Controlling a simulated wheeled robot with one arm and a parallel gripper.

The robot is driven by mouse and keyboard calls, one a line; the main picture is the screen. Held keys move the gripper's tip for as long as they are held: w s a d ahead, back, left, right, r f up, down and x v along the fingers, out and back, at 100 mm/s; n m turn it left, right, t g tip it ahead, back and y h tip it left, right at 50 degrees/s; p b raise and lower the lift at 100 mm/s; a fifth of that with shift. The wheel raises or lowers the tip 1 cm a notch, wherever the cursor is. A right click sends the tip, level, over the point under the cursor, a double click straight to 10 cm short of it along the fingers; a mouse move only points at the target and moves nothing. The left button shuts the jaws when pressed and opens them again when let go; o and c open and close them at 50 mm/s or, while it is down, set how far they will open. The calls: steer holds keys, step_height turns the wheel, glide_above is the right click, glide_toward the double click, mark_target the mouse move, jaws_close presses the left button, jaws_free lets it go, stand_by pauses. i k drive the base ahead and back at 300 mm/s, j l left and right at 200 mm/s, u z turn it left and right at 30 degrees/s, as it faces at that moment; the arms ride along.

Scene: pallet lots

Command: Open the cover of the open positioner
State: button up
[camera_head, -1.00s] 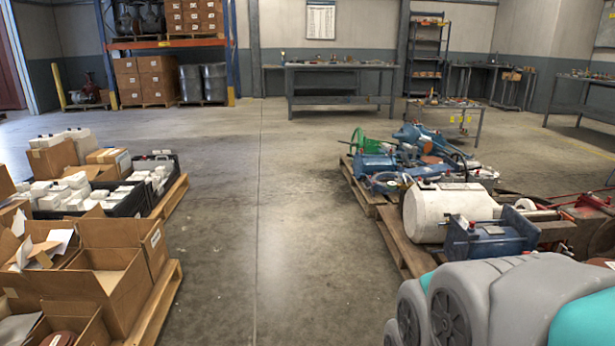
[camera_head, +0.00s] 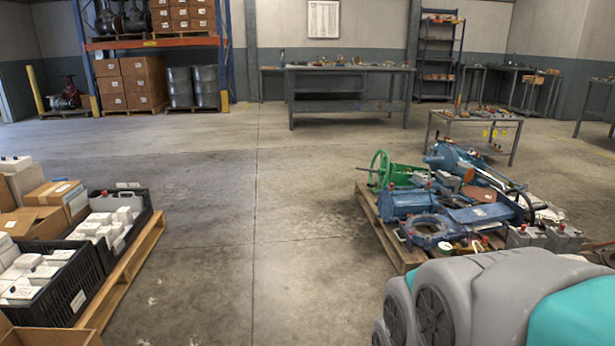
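I cannot pick out the open positioner or its cover in this view. A pallet (camera_head: 400,254) on the right bears several blue valve and actuator parts, with a green handwheel (camera_head: 379,170), a blue flange ring (camera_head: 428,231) and grey boxy units (camera_head: 563,237) at its right side. Some of these are too small to identify. The grey and teal links of my folded arm fill the lower right corner and hide part of this side. My gripper is not in view.
A pallet (camera_head: 128,272) at left holds cardboard boxes (camera_head: 60,196) and black crates (camera_head: 72,290) of white boxes. A clear concrete aisle runs between the pallets. A low table (camera_head: 474,120), a workbench (camera_head: 348,69) and an orange-beamed rack (camera_head: 150,43) stand farther back.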

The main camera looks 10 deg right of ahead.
mark_target(537, 236)
steer(key=i+z, duration=0.25)
steer(key=i, duration=0.45)
steer(key=i+j+z, duration=0.25)
steer(key=i, duration=0.45)
steer(key=i+z, duration=0.15)
steer(key=z, duration=0.3)
steer(key=i+z, duration=0.2)
steer(key=z, duration=0.25)
steer(key=i+z, duration=0.15)
steer(key=z, duration=0.3)
steer(key=i+j+z, duration=0.15)
steer(key=z, duration=0.25)
steer(key=i+z, duration=0.2)
steer(key=z, duration=0.3)
steer(key=i+j+z, duration=0.15)
steer(key=z, duration=0.3)
steer(key=i, duration=0.05)
